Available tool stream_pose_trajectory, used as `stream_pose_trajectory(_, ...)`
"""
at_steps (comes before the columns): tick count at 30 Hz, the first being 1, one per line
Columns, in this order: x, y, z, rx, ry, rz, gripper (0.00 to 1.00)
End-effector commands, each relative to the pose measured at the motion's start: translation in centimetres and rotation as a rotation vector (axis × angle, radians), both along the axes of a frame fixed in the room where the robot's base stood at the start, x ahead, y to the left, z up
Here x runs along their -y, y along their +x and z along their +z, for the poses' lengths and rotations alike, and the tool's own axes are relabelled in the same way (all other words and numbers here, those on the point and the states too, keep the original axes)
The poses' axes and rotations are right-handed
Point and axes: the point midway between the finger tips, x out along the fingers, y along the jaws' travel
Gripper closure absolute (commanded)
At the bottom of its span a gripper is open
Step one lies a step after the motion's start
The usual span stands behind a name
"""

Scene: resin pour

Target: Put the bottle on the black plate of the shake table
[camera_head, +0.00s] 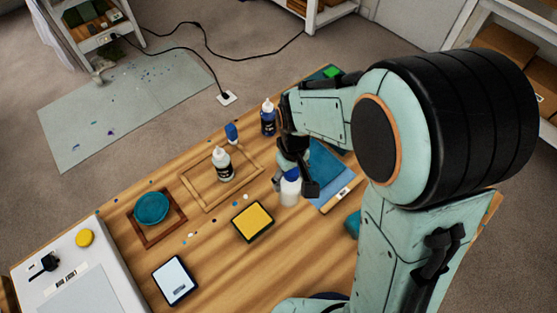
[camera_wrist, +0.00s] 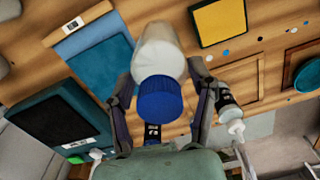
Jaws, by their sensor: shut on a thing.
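The bottle is white with a blue cap (camera_wrist: 160,98); its white body shows in the head view (camera_head: 290,192), partly behind a finger. My gripper (camera_head: 296,178) is shut on it, with one finger on each side in the wrist view (camera_wrist: 160,78). The bottle looks about upright over the wooden table, right of the yellow pad; I cannot tell whether its base touches the wood. The shake table's black plate (camera_wrist: 58,122) lies at the left in the wrist view, apart from the bottle, with a green button beside it. In the head view my arm hides most of that device.
A blue mat (camera_head: 328,172) lies just right of the bottle. A white bottle (camera_head: 223,164) and a dark blue bottle (camera_head: 268,118) stand behind.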

Motion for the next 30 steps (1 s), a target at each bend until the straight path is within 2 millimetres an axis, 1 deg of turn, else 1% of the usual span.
stream_pose_trajectory(1,0.0,-0.1,-0.9,-0.004,-0.002,-0.001,0.84)
stream_pose_trajectory(5,0.1,0.0,-2.4,-0.004,-0.002,-0.002,0.84)
stream_pose_trajectory(9,0.1,0.0,-4.6,-0.005,-0.001,-0.003,0.84)
stream_pose_trajectory(12,0.1,0.0,-5.5,-0.002,-0.001,-0.003,0.84)
stream_pose_trajectory(23,0.1,0.1,-5.8,-0.001,-0.001,-0.004,0.84)
stream_pose_trajectory(24,0.1,0.1,-5.8,-0.001,-0.001,-0.004,0.37)
stream_pose_trajectory(26,0.1,0.1,-5.8,0.000,0.000,-0.004,0.18)
stream_pose_trajectory(30,0.1,0.1,-5.8,0.000,0.000,-0.004,0.17)
